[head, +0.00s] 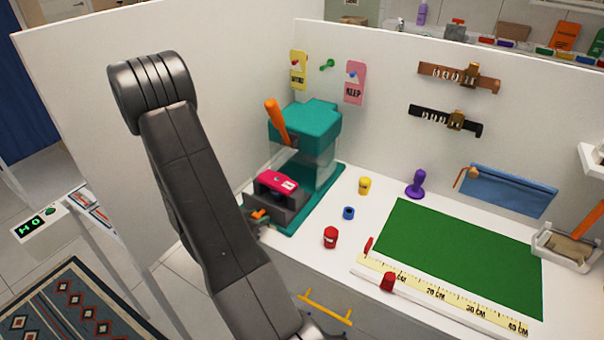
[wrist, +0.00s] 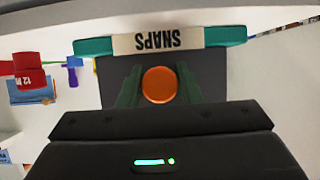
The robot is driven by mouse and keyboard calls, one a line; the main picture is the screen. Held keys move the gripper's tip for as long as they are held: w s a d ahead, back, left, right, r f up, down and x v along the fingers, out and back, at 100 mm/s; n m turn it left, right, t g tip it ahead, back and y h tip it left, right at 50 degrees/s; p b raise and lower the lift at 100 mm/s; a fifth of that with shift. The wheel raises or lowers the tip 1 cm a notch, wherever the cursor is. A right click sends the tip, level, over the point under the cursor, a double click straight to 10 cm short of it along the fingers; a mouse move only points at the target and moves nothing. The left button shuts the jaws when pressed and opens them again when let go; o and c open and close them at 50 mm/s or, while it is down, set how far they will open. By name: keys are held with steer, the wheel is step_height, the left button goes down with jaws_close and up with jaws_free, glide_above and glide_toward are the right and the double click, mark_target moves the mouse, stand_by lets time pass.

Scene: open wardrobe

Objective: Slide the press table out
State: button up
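The teal press (head: 318,122) stands on the counter against the back wall, with an orange lever raised at its top. Its dark grey press table (head: 281,205) shows low at its front, with a pink-red piece (head: 277,181) on top. An orange knob (head: 257,213) is at the table's front; it also shows round in the wrist view (wrist: 160,85). My gripper (wrist: 159,80) has a finger on each side of this knob. Whether the fingers touch it cannot be told. In the head view my arm hides part of the gripper.
A red container (head: 330,237), a yellow one (head: 364,186), a blue ring (head: 348,213) and a purple stamp (head: 416,184) stand right of the press. A green mat (head: 459,259) and a ruler (head: 445,296) lie farther right. A white partition (head: 80,120) stands left.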

steer(key=shift+s+a, duration=0.3)
steer(key=shift+s, duration=0.1)
stand_by(0.3)
steer(key=shift+o, duration=1)
steer(key=shift+s+a, duration=0.2)
steer(key=shift+s+a, duration=0.15)
steer(key=shift+s, duration=0.1)
steer(key=shift+o, duration=1.2)
steer(key=shift+s, duration=0.1)
